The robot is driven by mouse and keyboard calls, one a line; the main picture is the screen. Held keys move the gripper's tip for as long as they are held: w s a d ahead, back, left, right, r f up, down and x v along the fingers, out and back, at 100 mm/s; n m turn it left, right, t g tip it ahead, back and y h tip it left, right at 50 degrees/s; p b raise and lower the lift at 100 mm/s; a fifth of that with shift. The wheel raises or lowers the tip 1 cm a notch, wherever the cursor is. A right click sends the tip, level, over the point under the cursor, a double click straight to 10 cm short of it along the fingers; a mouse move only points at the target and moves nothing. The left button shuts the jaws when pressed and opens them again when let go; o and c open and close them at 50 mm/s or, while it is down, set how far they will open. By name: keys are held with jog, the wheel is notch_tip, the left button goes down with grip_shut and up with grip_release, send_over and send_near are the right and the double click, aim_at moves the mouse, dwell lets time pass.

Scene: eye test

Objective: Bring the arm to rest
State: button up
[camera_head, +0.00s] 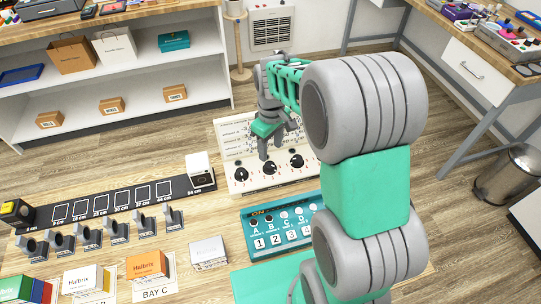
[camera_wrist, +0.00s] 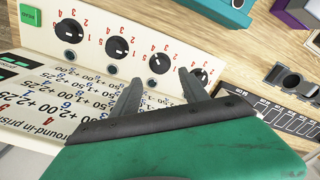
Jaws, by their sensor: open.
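My gripper (camera_head: 270,148) is at the end of my green and grey arm, which reaches over the right part of the table. It is above a white panel (camera_head: 236,152) with black knobs and printed text. In the wrist view the two grey fingers of my gripper (camera_wrist: 158,88) stand apart with nothing between them. The panel (camera_wrist: 35,42) lies beyond them there, with a row of black knobs with red numbers and a green button (camera_wrist: 30,15). One fingertip overlaps the rightmost knob (camera_wrist: 200,77) in the picture; I cannot tell whether they touch.
A teal box (camera_head: 262,241) with lettered and numbered parts lies in front of the panel, partly behind my arm. A black strip (camera_head: 120,201) with marked squares and a white cube (camera_head: 199,166) are left. Several small grey stands and card boxes (camera_head: 147,265) fill the front left.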

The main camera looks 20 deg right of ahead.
jog(key=shift+r, duration=0.1)
dwell(0.3)
jog(key=shift+m, duration=1.2)
jog(key=s+f+m+g, duration=0.1)
jog(key=s+m, duration=0.3)
jog(key=s, duration=0.8)
notch_tip(320, 180, up, 12)
jog(key=s+t, duration=0.2)
jog(key=t, duration=0.2)
jog(key=shift+s+a+f+t, duration=0.2)
jog(key=shift+a+f+t, duration=0.05)
jog(key=shift+t, duration=0.05)
jog(key=shift+c, duration=0.3)
